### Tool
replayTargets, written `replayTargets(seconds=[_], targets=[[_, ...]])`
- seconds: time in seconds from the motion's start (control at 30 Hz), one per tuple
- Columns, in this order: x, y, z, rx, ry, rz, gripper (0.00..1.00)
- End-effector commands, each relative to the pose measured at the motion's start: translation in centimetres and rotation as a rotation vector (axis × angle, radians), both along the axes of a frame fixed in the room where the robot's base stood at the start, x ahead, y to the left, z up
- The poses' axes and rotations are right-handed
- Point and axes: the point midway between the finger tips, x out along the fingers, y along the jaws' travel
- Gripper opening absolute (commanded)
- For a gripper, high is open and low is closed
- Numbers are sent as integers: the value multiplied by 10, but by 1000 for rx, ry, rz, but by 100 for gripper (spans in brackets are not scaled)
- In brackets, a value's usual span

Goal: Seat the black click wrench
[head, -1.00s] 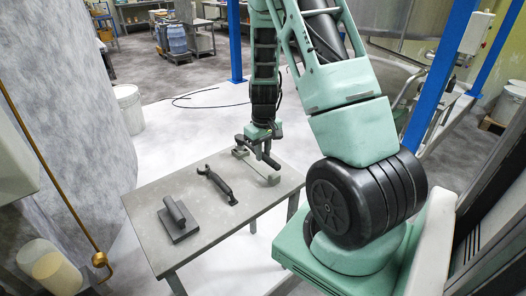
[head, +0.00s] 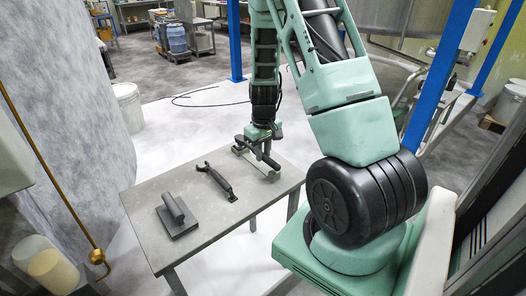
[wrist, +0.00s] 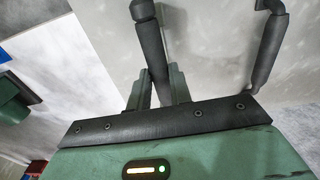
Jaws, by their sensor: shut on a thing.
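My gripper (head: 262,140) is over the back right part of the grey table. In the wrist view its two green fingers (wrist: 158,92) are shut on a dark bar, which I take to be the black click wrench (wrist: 151,45). In the head view the wrench (head: 262,157) lies slantwise just above or on a pale green rack (head: 272,177) with raised ends. I cannot tell whether it touches the rack. My gripper hides part of the wrench.
A second dark wrench (head: 222,185) with an open jaw lies mid-table. A dark block with a round handle (head: 176,216) lies at the left. The table's (head: 215,225) front strip is bare. A white bucket (head: 128,106) stands on the floor behind.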

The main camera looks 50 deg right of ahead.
Motion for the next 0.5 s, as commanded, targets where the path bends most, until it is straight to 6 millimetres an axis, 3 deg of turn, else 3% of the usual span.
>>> replayTargets(seconds=[0.47, 0.5], targets=[[0, 0, -10, 0, -1, 0, 0], [0, 0, -10, 0, -1, 0, 32]])
